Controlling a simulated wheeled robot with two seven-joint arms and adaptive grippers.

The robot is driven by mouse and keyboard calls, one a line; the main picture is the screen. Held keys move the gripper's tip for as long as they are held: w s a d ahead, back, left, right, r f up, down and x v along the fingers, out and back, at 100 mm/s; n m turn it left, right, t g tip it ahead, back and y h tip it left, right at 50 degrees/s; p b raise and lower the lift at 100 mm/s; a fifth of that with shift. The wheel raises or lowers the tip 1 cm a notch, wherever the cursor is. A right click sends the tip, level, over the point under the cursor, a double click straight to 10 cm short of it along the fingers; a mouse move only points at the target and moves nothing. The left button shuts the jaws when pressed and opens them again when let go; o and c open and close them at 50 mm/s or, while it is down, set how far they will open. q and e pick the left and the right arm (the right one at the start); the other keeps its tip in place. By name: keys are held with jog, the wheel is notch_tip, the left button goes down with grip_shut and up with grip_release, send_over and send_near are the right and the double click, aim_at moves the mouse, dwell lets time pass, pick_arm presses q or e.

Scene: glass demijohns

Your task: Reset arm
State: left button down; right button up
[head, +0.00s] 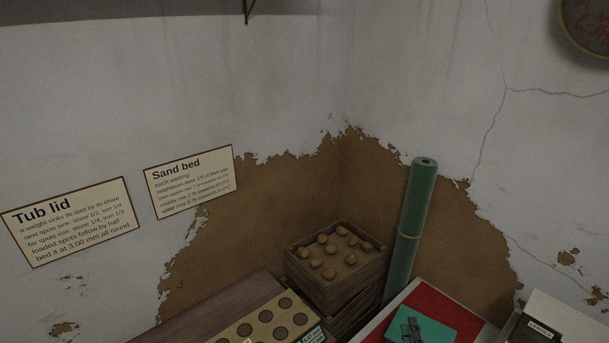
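My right gripper (410,329) shows as a small dark shape at the bottom edge, right of centre, in front of a teal panel. Its fingers are too small and dark to tell open from shut. My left gripper is not in view. No glass demijohn shows in this view.
A teal panel (439,325) lies on a red surface with a pale rim (385,313). Left of it are a board with round spots (247,328) and stacked wooden crates (335,283) with brown round things. A green roll (417,210) stands in the corner. A pale box (565,318) is at right.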

jog(key=s+a+f+n+g+y, duration=0.6)
jog(key=s+a+f+n+g, duration=0.3)
jog(key=s+f+n, duration=0.55)
jog(key=s+d+f+n+g+h, duration=0.1)
jog(key=s+d+n+g+h, duration=0.25)
jog(key=s+d, duration=0.4)
jog(key=s+d+f+n+g+h, duration=0.25)
jog(key=s+d+g, duration=0.25)
jog(key=s, duration=0.5)
notch_tip(320, 180, down, 41)
jog(key=s+a+g+b, duration=0.1)
jog(key=s+b, duration=0.1)
jog(key=b, duration=1.1)
jog(key=s+f+b, duration=0.3)
jog(key=s+f, duration=0.3)
jog(key=f, duration=0.4)
jog(key=s+f+g+b, duration=0.1)
jog(key=s+f+b, duration=0.3)
jog(key=s+f, duration=0.3)
jog(key=s+f+b, duration=0.4)
jog(key=s+f, duration=0.3)
jog(key=f, duration=0.6)
jog(key=shift+a, duration=0.25)
